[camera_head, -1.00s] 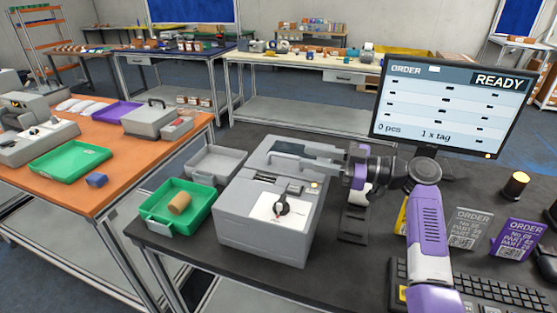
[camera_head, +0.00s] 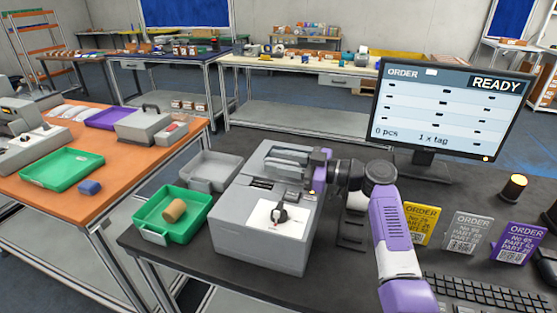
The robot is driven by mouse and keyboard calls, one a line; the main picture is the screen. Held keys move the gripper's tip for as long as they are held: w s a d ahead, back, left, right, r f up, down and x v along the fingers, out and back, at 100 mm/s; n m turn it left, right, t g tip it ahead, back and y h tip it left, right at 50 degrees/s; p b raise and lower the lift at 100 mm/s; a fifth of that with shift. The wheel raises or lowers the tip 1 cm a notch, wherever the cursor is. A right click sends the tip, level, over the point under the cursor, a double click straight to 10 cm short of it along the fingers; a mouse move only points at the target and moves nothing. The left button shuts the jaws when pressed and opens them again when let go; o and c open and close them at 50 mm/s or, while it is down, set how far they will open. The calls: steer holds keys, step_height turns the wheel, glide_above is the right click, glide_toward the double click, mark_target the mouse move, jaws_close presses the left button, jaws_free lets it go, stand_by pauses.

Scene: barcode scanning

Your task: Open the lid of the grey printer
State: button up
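The grey printer (camera_head: 262,238) stands on the dark table in the middle of the head view. Its front top carries a white panel with a black knob (camera_head: 279,213). The lid (camera_head: 263,160) at the back of its top looks down; its far part is partly hidden by my gripper. My gripper (camera_head: 280,161) reaches in from the right over the rear top of the printer, its grey fingers pointing left. The fingers are low over the lid; I cannot tell whether they touch it or how far apart they are.
A green tray (camera_head: 150,212) with a brown cylinder (camera_head: 174,211) and a grey tray (camera_head: 201,183) lie left of the printer. A monitor (camera_head: 447,113) reading READY, yellow, grey and purple order cards (camera_head: 517,243), a keyboard (camera_head: 487,291) and an amber lamp (camera_head: 515,188) are on the right.

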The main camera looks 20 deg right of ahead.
jaws_close()
steer(key=shift+d, duration=0.1)
stand_by(1.3)
